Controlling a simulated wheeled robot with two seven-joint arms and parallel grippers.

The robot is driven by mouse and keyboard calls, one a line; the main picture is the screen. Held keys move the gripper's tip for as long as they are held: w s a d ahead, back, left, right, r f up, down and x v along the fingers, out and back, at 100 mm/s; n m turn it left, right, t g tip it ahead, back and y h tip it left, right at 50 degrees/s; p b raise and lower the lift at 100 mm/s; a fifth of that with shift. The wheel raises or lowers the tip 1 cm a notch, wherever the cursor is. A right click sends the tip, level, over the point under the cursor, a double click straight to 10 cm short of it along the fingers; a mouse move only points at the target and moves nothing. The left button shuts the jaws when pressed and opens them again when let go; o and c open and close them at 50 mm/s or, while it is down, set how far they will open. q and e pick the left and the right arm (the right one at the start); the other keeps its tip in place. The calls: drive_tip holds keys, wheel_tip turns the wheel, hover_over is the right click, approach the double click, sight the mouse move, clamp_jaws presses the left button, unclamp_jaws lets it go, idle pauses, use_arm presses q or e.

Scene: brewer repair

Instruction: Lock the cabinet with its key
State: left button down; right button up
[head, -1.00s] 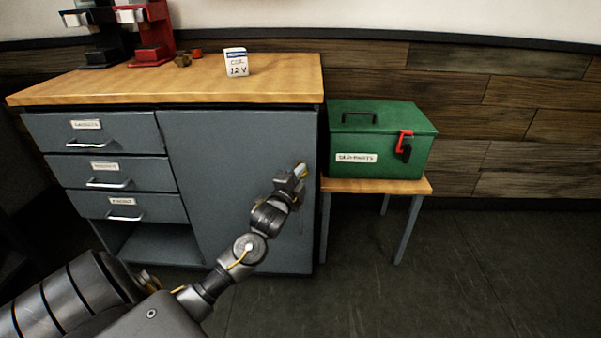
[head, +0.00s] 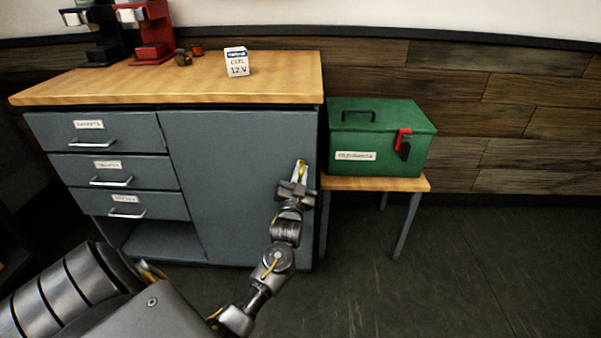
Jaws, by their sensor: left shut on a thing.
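The grey cabinet (head: 230,180) stands at the left with its door closed. My left gripper (head: 300,176) is at the right part of the door. It is shut on a small, pale, yellowish thing, which looks like the key (head: 301,166), and points upward along the door. The key is mostly hidden by the fingers, and its shape is too small to make out. The lock cannot be made out, so I cannot tell whether the key touches it. My right gripper is not in view.
A green toolbox (head: 378,140) with a red latch sits on a small side table (head: 400,184) right of the cabinet. A white coil box (head: 237,62) and red and black machines stand on the wooden top (head: 180,86). Floor at the right is clear.

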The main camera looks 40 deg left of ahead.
use_arm(q)
drive_tip(key=shift+n+g+y, duration=0.45)
drive_tip(key=shift+n+y, duration=0.3)
drive_tip(key=shift+n, duration=0.85)
drive_tip(key=shift+n+g+y, duration=0.45)
drive_tip(key=shift+n+y, duration=0.3)
drive_tip(key=shift+n, duration=0.85)
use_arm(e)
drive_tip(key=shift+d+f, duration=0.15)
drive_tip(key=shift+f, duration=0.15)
use_arm(q)
drive_tip(key=shift+y, duration=0.3)
drive_tip(key=c, duration=1.5)
unclamp_jaws()
